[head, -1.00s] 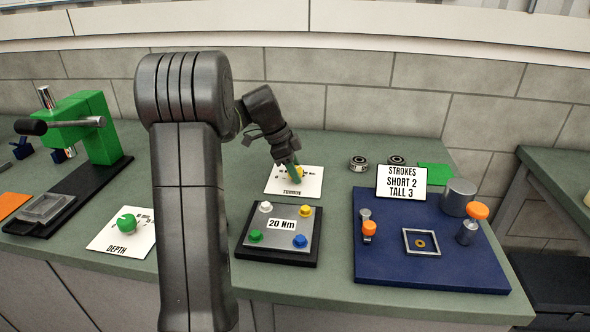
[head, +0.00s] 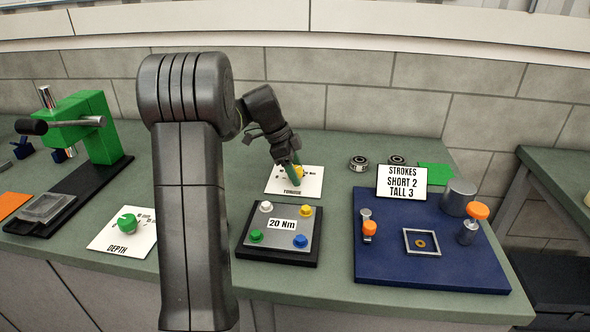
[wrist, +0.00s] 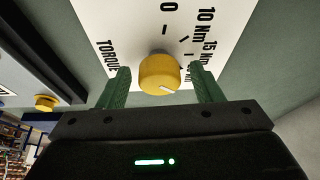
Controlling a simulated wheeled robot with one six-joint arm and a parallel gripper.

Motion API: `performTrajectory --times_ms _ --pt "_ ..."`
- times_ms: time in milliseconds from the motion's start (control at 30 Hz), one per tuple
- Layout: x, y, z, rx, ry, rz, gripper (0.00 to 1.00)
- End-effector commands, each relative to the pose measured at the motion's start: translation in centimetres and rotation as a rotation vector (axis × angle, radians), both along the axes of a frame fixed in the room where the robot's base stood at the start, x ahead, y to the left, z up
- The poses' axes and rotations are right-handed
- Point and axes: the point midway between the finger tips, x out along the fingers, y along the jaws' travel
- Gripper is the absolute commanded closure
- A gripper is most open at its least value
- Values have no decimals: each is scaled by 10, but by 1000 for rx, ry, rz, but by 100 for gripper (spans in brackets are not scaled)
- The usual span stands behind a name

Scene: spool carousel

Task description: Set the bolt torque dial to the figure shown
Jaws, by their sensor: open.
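The torque dial is a yellow knob (wrist: 159,73) with a white pointer mark, on a white card (head: 312,184) lettered TORQUE. In the wrist view the card reads 0, 10 Nm, 15 Nm and a further label partly hidden by a finger. The white mark points toward the lower right, near that hidden label. My gripper (wrist: 160,88) is open, with one green finger on each side of the knob; contact cannot be told. In the head view my gripper (head: 291,172) covers part of the knob. The figure plate (head: 282,224) reads 20 Nm.
The plate sits on a black-edged panel (head: 279,259) with white, yellow, green and blue bolts. A blue board (head: 430,270) with orange-topped parts and a STROKES sign (head: 402,181) stands right. A DEPTH card with green knob (head: 127,223) and a green press (head: 85,128) are left.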

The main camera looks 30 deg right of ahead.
Motion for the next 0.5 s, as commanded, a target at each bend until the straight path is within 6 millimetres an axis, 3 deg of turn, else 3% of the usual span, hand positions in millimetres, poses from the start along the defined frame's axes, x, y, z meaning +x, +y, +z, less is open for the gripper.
performTrajectory --times_ms 233,500 --pt "5 6 20 -2 -3 1 41" --pt "19 25 77 -1 -3 2 41"
